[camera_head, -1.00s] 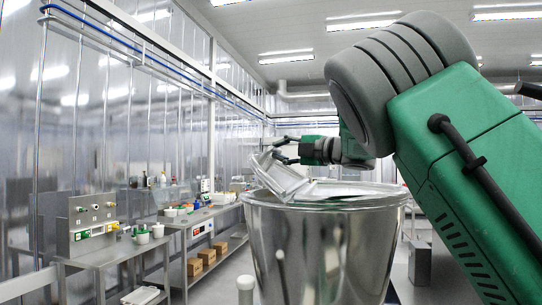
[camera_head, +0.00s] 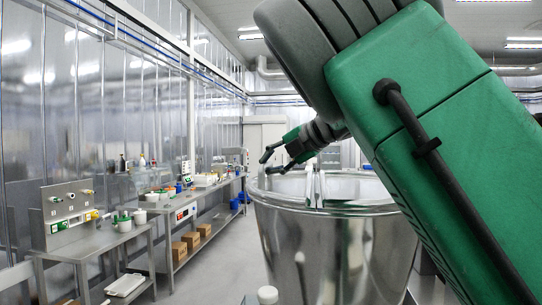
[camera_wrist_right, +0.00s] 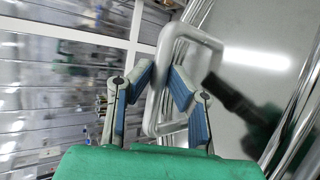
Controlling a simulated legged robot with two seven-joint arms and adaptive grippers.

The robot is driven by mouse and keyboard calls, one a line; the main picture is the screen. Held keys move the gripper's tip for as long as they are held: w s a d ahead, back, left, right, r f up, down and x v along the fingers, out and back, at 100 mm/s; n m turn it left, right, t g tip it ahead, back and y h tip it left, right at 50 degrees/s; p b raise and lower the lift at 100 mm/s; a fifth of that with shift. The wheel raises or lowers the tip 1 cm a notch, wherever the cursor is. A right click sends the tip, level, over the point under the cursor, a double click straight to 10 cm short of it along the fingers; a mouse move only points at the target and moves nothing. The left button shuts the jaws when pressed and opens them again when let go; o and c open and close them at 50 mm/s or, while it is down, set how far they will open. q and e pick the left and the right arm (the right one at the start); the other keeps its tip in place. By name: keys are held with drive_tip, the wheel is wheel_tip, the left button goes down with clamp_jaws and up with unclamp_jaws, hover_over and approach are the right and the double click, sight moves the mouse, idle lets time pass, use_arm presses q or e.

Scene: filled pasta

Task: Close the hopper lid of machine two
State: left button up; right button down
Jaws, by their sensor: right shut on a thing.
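The hopper (camera_head: 340,255) is a large round steel tub in the middle of the head view. Its metal lid (camera_head: 287,185) shows at the left of the rim, partly edge-on, and its exact tilt is hard to tell. In the right wrist view a smooth grey lid panel (camera_wrist_right: 255,45) carries a pale loop handle (camera_wrist_right: 203,38). My right gripper (camera_head: 267,164) is above the left part of the rim; in the wrist view its blue-padded fingers (camera_wrist_right: 162,85) are shut on the handle. My right arm hides the hopper's right side. My left gripper is out of view.
A steel bench (camera_head: 105,240) with a valve panel (camera_head: 68,213) and white-and-green pots stands at the left. A longer bench (camera_head: 190,197) with bottles and trays runs behind it, with cardboard boxes (camera_head: 190,240) below. Floor between benches and hopper looks clear.

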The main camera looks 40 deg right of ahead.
sight(270, 166)
drive_tip(key=shift+w+a+f+g, duration=0.15)
drive_tip(key=shift+a+f+g, duration=0.25)
drive_tip(key=shift+f, duration=0.3)
drive_tip(key=shift+a, duration=0.1)
drive_tip(key=c, duration=1.6)
unclamp_jaws()
drive_tip(key=shift+w+a+f, duration=0.1)
drive_tip(key=shift+a, duration=0.05)
drive_tip(key=shift+c, duration=0.2)
drive_tip(key=shift+o, duration=0.5)
drive_tip(key=shift+w+a, duration=0.35)
drive_tip(key=shift+s+r, duration=0.15)
drive_tip(key=shift+r, duration=0.2)
drive_tip(key=shift+s+d+r, duration=0.2)
drive_tip(key=shift+s+d, duration=0.15)
drive_tip(key=shift+s, duration=0.05)
drive_tip(key=v, duration=0.2)
drive_tip(key=d+v, duration=0.1)
drive_tip(key=v, duration=0.1)
drive_tip(key=shift+s+f, duration=0.1)
drive_tip(key=s+r, duration=0.2)
drive_tip(key=s, duration=0.1)
drive_tip(key=s+r, duration=0.1)
drive_tip(key=s, duration=0.1)
drive_tip(key=shift+a+r, duration=0.25)
drive_tip(key=shift+a, duration=0.15)
drive_tip(key=shift+s+a+r, duration=0.15)
drive_tip(key=shift+s+r, duration=0.05)
drive_tip(key=shift+s, duration=0.05)
